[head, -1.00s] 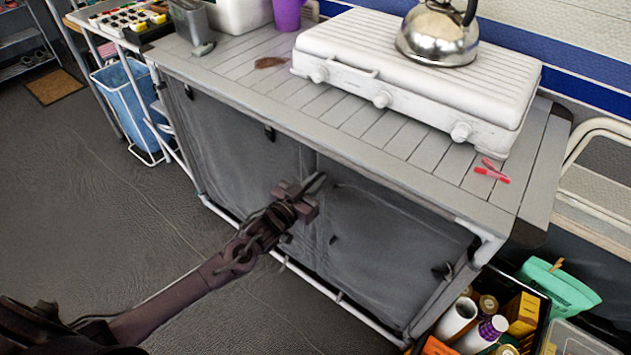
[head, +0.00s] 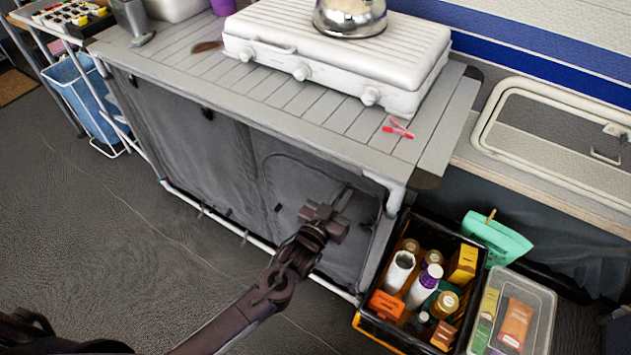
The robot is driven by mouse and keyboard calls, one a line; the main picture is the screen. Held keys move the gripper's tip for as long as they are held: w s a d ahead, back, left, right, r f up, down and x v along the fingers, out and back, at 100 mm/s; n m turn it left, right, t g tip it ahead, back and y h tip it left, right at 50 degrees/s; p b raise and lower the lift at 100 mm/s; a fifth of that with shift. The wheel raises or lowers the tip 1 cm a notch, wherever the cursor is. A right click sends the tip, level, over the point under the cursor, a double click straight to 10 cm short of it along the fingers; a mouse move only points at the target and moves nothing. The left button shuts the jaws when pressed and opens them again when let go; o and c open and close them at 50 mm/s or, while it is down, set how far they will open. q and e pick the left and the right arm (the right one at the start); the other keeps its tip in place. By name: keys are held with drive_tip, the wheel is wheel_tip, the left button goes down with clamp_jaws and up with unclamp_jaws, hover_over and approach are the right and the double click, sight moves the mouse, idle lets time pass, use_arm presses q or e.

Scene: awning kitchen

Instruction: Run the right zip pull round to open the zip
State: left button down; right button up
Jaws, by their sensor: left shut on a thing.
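The grey fabric front of the kitchen stand has a right panel (head: 295,190) with a curved zip seam (head: 290,155) along its upper left and top. My left gripper (head: 342,197) is in front of the upper right part of this panel, with its fingers towards the fabric. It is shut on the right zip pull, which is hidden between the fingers. A small dark tab (head: 278,208) shows at the panel's left side. The left panel (head: 185,140) hangs flat. The arm hides the panel's lower middle, and I cannot tell how far the seam is parted. My right gripper is not in view.
The slatted worktop (head: 300,110) overhangs the panel, bearing a white stove (head: 345,50), kettle (head: 350,15) and red clip (head: 397,130). A stand leg (head: 393,200) and a black crate of bottles (head: 480,255) are close on the right. The floor (head: 110,230) is clear at left.

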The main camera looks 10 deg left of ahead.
use_arm(q)
drive_tip(key=shift+s+d, duration=0.3)
drive_tip(key=shift+d, duration=0.5)
drive_tip(key=shift+s+d, duration=0.3)
drive_tip(key=shift+d, duration=0.5)
drive_tip(key=shift+s+d, duration=0.3)
drive_tip(key=shift+d, duration=0.5)
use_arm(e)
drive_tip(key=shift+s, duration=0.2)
use_arm(q)
drive_tip(key=c, duration=1.5)
unclamp_jaws()
drive_tip(key=shift+d, duration=0.1)
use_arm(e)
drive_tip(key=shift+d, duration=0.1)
use_arm(q)
drive_tip(key=shift+s, duration=0.1)
drive_tip(key=shift+s+a, duration=0.25)
drive_tip(key=shift+s, duration=0.1)
drive_tip(key=v, duration=0.7)
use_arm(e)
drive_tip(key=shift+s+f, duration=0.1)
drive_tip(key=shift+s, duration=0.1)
